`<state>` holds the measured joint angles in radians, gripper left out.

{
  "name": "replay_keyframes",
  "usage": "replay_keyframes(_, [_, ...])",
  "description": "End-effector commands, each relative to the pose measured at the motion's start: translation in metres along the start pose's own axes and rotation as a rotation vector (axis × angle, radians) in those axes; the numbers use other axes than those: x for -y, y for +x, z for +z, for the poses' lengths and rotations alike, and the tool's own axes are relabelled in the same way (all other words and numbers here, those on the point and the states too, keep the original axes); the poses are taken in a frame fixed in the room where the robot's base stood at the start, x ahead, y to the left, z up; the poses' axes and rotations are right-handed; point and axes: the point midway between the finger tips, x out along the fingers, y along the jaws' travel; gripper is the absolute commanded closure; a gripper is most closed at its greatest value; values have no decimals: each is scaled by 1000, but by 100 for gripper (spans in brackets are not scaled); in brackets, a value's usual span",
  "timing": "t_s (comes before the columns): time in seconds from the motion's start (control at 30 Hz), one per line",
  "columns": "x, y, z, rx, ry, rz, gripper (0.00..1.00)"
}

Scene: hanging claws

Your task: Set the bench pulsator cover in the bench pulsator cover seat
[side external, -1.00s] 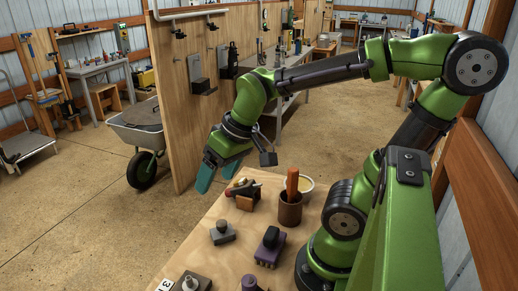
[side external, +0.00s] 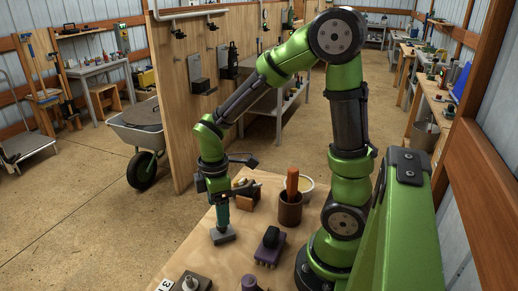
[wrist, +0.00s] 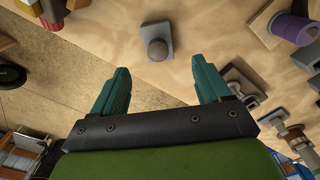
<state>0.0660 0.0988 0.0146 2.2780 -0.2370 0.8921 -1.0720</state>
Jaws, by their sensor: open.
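A small grey square block with a round knob on top, which looks like the bench pulsator cover (side external: 222,236), sits on the wooden bench. It also shows in the wrist view (wrist: 157,32), beyond and between my fingertips. My gripper (side external: 221,222) points down right at the block in the side view; its teal fingers are open and empty in the wrist view (wrist: 160,78). I cannot tell whether they touch the block. The cover seat is not clearly identifiable; a grey plate with an upright fitting (side external: 190,284) at the bench's near left may be it.
A purple block with a black top (side external: 268,247) stands right of the grey block. A brown cup with an orange handle (side external: 290,208) and a wooden block (side external: 246,196) stand behind. A purple cylinder (wrist: 292,28) lies to the right. Bare bench surrounds the grey block.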

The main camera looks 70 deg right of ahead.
Motion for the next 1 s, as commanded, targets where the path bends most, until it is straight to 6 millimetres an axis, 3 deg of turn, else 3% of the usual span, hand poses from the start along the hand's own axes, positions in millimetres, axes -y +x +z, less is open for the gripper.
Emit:
replay_keyframes(0.1, [0,20,0,3,0,-3,23])
replay_keyframes(0.37, [0,39,2,2,2,-3,23])
replay_keyframes(0.63, [-1,77,5,2,2,-3,23])
replay_keyframes(0.93, [-2,83,5,-1,2,1,23])
replay_keyframes(1.0, [-2,83,5,-1,2,1,31])
